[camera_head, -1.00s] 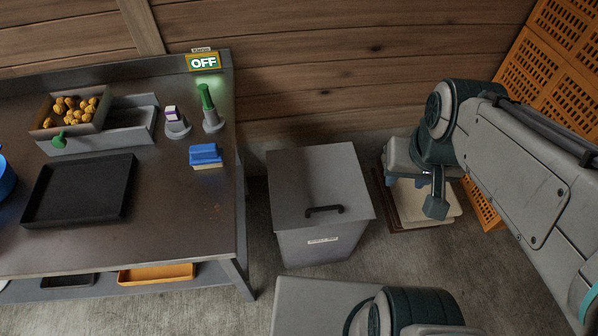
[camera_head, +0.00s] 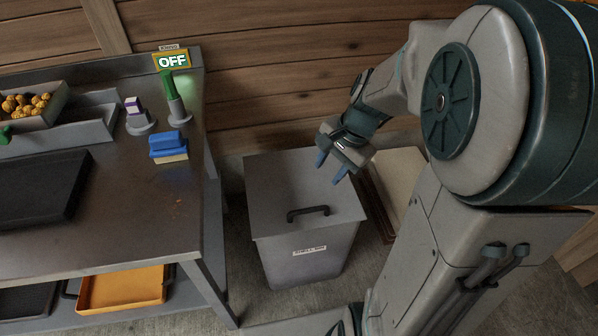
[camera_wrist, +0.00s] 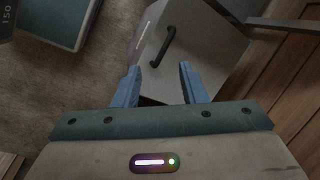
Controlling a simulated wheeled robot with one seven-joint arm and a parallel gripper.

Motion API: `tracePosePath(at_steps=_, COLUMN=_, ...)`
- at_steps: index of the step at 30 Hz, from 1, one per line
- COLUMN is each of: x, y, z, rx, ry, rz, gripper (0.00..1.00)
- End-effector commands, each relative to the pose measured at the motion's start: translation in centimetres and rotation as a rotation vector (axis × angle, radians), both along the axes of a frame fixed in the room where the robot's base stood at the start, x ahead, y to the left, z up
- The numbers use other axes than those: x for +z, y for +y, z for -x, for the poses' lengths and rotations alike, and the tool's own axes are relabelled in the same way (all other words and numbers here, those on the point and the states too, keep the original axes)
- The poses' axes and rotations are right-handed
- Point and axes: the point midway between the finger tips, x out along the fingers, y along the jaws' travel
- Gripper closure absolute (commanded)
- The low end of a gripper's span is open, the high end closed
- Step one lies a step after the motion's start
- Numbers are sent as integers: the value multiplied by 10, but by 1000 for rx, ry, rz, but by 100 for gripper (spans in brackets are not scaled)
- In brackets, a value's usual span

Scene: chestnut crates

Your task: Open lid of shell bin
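The shell bin (camera_head: 300,255) is a grey box with a label on its front, standing on the floor right of the table. Its flat grey lid (camera_head: 285,185) is shut, with a dark bar handle (camera_head: 308,212) near the front edge. In the wrist view the handle (camera_wrist: 163,47) lies beyond the fingertips, and the lid (camera_wrist: 205,50) fills the upper middle. My gripper (camera_head: 331,172) is above the lid's right back part, apart from the handle. Its two blue fingers are spread with nothing between them, as the wrist view shows (camera_wrist: 158,80).
The steel table (camera_head: 130,215) stands close to the bin's left side. It holds a black tray (camera_head: 40,185), a blue sponge-like block (camera_head: 168,146) and a crate of chestnuts (camera_head: 45,108). The wooden wall (camera_head: 280,90) is behind the bin. A pale board-like stack (camera_head: 395,185) lies to its right.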

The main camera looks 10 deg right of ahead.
Motion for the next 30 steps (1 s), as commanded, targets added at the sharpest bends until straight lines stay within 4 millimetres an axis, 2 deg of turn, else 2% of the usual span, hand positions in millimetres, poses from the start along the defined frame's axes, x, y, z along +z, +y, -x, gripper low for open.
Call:
tracePosePath(at_steps=1, x=-40, y=-7, z=-11, rx=-84, ry=28, rz=-36, gripper=62)
tracePosePath(at_steps=6, x=-99, y=-26, z=-40, rx=-331, ry=96, rz=-140, gripper=62)
tracePosePath(at_steps=9, x=-122, y=-34, z=-52, rx=-434, ry=124, rz=-181, gripper=62)
tracePosePath(at_steps=14, x=-140, y=-42, z=-61, rx=-520, ry=147, rz=-216, gripper=62)
tracePosePath(at_steps=20, x=-158, y=-36, z=-65, rx=-533, ry=153, rz=-222, gripper=62)
tracePosePath(at_steps=30, x=-224, y=-8, z=-77, rx=-529, ry=154, rz=-220, gripper=62)
